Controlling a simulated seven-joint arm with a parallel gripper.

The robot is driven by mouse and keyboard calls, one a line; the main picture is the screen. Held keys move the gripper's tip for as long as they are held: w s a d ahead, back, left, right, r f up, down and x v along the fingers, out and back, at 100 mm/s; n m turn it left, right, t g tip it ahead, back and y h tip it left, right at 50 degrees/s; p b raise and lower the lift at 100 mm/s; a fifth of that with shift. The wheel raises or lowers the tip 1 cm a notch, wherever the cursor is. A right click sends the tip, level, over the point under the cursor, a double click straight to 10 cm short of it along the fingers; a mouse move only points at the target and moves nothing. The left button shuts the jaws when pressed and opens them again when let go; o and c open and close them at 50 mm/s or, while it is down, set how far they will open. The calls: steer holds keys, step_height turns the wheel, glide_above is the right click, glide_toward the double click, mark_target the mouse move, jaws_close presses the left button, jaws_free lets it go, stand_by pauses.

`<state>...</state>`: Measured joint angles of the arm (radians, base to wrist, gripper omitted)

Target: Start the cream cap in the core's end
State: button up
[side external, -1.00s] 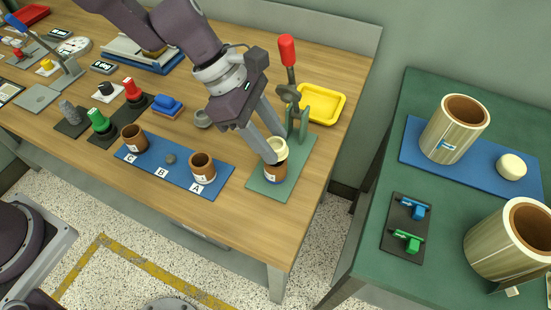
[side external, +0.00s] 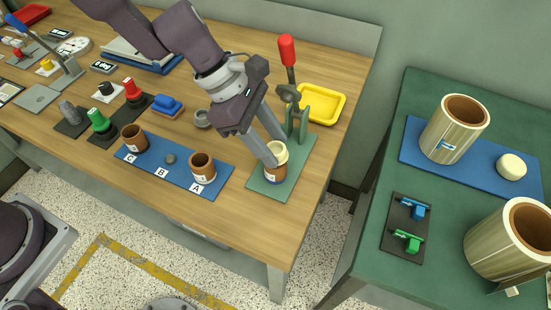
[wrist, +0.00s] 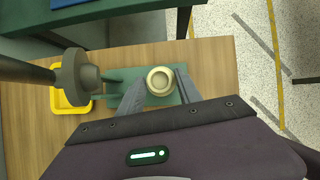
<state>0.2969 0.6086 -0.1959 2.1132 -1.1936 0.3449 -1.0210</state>
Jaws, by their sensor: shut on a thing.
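The cream cap (side external: 279,150) is at the upper end of a brown core (side external: 275,173), which stands upright on a green fixture plate (side external: 257,184). The cap looks roughly level; how far it sits inside the core cannot be told. My gripper (side external: 275,156) is shut on the cap, reaching down from the upper left. In the wrist view the round cap (wrist: 160,80) lies between my two fingertips (wrist: 162,86), and the core below it is hidden.
A lever press with a red handle (side external: 287,50) stands close behind the core. A yellow tray (side external: 322,103) lies behind it. Left is a blue mat (side external: 150,168) with brown cores at A and C. A green table (side external: 365,240) with large cylinders stands at right.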

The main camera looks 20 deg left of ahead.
steer(key=shift+f, duration=0.45)
stand_by(0.6)
steer(key=o, duration=1.4)
steer(key=s+a+r+m+t, duration=0.1)
steer(key=s+a+r+m, duration=0.2)
steer(key=r, duration=0.4)
steer(key=s+a+r+m, duration=0.2)
steer(key=a+r+m, duration=0.1)
steer(key=a+r, duration=0.3)
steer(key=s+a+r+m+t+y, duration=0.1)
steer(key=s+a+m+y, duration=0.1)
steer(key=s+a+m, duration=0.2)
steer(key=s+a+r+m+t+y, duration=0.1)
steer(key=s+a+r+m+y, duration=0.1)
steer(key=s+a+m, duration=0.3)
steer(key=s+a+r+m+t+y, duration=0.1)
steer(key=s+a+r+m+y, duration=0.1)
steer(key=s+a+m, duration=0.2)
steer(key=shift+s+a+m+t, duration=0.3)
steer(key=shift+s+a+t, duration=0.1)
steer(key=shift+s+a, duration=0.85)
